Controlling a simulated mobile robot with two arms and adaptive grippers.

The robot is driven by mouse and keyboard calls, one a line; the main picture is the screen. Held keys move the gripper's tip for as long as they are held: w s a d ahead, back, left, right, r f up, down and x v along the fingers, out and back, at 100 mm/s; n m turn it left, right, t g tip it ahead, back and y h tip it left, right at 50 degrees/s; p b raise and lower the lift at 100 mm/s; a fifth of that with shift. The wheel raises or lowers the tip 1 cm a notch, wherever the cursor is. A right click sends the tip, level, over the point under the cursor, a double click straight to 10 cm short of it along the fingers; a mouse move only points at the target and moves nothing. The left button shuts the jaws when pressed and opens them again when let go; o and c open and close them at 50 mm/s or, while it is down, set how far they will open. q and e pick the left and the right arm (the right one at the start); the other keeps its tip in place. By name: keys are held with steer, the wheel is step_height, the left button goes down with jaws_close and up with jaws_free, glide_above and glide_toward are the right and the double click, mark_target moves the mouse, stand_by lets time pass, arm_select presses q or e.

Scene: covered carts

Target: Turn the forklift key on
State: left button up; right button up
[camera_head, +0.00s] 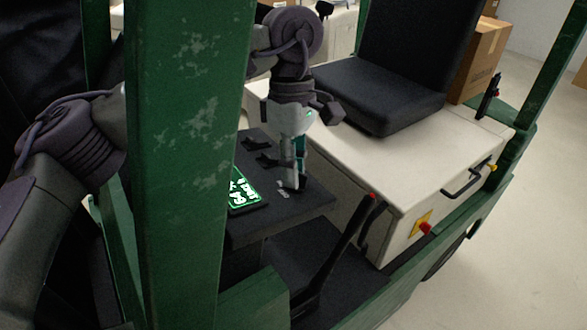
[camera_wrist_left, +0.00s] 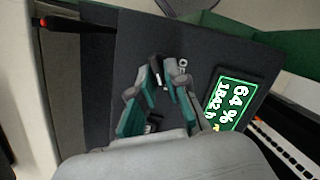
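The dark console panel (camera_head: 310,203) is below my left gripper (camera_head: 295,186), which points straight down at it. A small dark upright piece, which looks like the key (camera_wrist_left: 156,70), stands between the fingertips of my left gripper (camera_wrist_left: 159,82) in the left wrist view. The teal-padded fingers are apart, with panel showing between them. I cannot tell whether the tips touch the key. In the head view the fingers hide the key. A small pale marking (camera_wrist_left: 183,66) is beside the fingertips on the panel. My right gripper is not in view.
A lit green display (camera_head: 243,192) showing 64% is beside the gripper. Dark levers (camera_head: 262,158) are behind it on the console. A green post (camera_head: 185,150) stands in front. A red-tipped lever (camera_head: 345,245), black seat (camera_head: 375,90) and white body (camera_head: 425,170) are to the right.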

arm_select(q)
steer(key=shift+o, duration=1.2)
steer(key=v, duration=1.2)
